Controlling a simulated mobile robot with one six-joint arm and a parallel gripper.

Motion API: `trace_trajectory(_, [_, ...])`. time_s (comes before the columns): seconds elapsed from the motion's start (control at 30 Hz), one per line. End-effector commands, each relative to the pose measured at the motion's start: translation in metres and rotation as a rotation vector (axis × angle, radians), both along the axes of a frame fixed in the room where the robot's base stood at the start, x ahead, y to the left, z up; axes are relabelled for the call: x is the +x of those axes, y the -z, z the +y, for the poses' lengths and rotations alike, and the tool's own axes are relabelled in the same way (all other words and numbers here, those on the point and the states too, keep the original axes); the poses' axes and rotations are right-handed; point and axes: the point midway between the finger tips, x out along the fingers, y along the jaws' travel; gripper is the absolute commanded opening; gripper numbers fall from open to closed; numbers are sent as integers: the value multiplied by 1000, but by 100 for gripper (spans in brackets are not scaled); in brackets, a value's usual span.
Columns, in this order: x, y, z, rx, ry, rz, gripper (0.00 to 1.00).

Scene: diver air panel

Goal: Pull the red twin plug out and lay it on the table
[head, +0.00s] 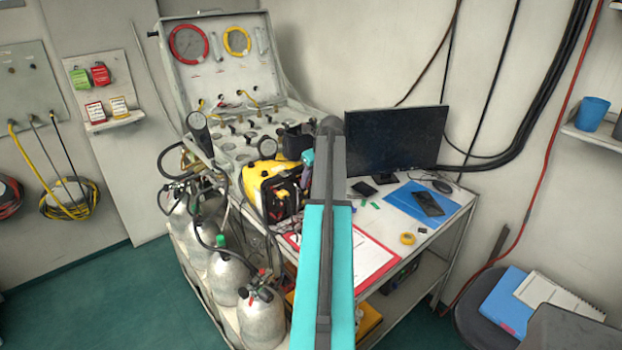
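My arm rises through the middle of the head view and hides part of the table behind it. My gripper (305,180) seems to hang beyond the arm, beside the yellow case; its fingers are too small and too covered to tell whether they are open or shut. I cannot make out the red twin plug for certain. The air panel (215,75) stands open at the back left, with a red-ringed gauge, a yellow-ringed gauge and several short hoses and fittings. The white table (382,217) carries the panel and runs to the right.
A yellow case (268,190) stands left of my arm. A red-edged clipboard (372,258), a yellow tape roll (407,239), a blue folder (412,203) and a monitor (394,137) occupy the table. Grey cylinders (228,278) crowd its left side. Small bare patches show around the tape.

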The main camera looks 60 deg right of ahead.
Motion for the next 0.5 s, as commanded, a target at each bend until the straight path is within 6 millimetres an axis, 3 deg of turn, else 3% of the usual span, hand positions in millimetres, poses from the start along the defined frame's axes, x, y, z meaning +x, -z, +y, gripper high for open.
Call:
trace_trajectory(0.03, [0, 0, 0, 0, 0, 0, 26])
trace_trajectory(0.17, [1, 0, 0, 1, -1, 0, 5])
trace_trajectory(0.2, [1, 0, 0, 1, -1, 0, 22])
trace_trajectory(0.33, [1, 0, 0, 0, -1, -1, 0])
trace_trajectory(0.5, [1, -1, 0, -1, -1, -1, 0])
